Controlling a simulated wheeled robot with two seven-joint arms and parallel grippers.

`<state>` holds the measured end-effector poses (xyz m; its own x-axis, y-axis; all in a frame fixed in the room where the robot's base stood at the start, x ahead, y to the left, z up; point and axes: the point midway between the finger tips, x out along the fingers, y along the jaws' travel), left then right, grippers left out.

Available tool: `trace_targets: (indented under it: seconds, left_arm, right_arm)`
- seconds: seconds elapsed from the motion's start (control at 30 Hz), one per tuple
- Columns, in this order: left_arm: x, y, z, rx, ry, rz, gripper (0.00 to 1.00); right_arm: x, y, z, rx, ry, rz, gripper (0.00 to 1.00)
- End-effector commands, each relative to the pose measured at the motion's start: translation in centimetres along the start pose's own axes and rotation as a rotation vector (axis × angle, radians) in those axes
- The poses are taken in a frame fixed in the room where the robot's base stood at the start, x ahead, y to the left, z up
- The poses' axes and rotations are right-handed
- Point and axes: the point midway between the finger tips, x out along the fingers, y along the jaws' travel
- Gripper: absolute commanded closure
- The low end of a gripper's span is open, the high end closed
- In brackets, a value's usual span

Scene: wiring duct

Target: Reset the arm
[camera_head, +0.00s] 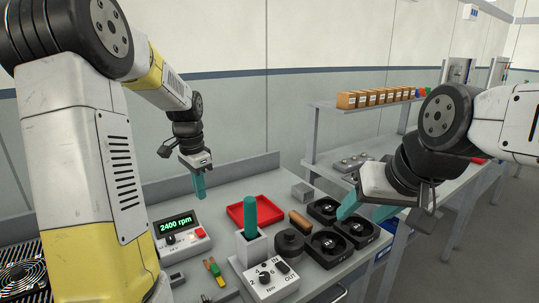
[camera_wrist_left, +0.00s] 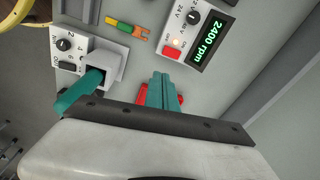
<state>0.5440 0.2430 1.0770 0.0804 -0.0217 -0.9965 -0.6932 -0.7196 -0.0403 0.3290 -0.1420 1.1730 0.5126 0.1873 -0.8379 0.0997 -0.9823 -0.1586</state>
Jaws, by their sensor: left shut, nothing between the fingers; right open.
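My left gripper (camera_head: 199,187) hangs pointing down above the back of the workbench, left of the red tray (camera_head: 262,213). Its teal fingers are together with nothing between them. They also show in the left wrist view (camera_wrist_left: 163,88), with part of the red tray (camera_wrist_left: 142,95) behind them. My right gripper (camera_head: 378,212) is at the right, over the bench's right edge near the black fans, with its fingers apart and empty. A teal rod (camera_head: 250,218) stands upright in a pale square holder (camera_head: 252,249); it also shows in the left wrist view (camera_wrist_left: 80,92).
A display box (camera_head: 180,234) reads 2400 rpm. Beside the holder are a knob box (camera_head: 270,281), a black round part (camera_head: 290,244) and a brown cylinder (camera_head: 299,221). Black fans (camera_head: 327,245) sit on the right of the bench. A shelf with orange boxes (camera_head: 375,98) stands behind.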

Motion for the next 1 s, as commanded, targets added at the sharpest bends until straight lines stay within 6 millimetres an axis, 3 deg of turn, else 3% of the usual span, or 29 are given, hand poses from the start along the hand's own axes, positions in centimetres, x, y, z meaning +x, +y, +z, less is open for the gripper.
trace_targets:
  seconds: [0.03,0.2,0.43,0.7,0.83,1.0]
  left_arm:
    - [-1.7,1.4,0.2,-0.036,0.025,-0.020,1.00]
    - [-5.8,5.8,1.1,-0.179,0.112,-0.064,1.00]
    - [-9.5,11.9,3.2,-0.371,0.249,-0.089,1.00]
    - [-11.2,18.6,6.2,-0.582,0.414,-0.064,1.00]
    - [-11.2,20.6,7.1,-0.652,0.470,-0.042,1.00]
    - [-11.1,21.7,7.7,-0.695,0.502,-0.025,1.00]
  right_arm:
    - [0.0,0.0,0.0,0.000,0.000,0.000,0.44]
    - [0.0,0.0,0.0,0.000,0.000,0.000,0.44]
    - [0.0,0.0,0.0,0.000,0.000,0.000,0.44]
    - [0.0,0.0,0.0,0.000,0.000,0.000,0.44]
    - [0.0,0.0,0.0,0.000,0.000,0.000,0.44]
    - [0.0,0.0,0.0,0.000,0.000,0.000,0.44]
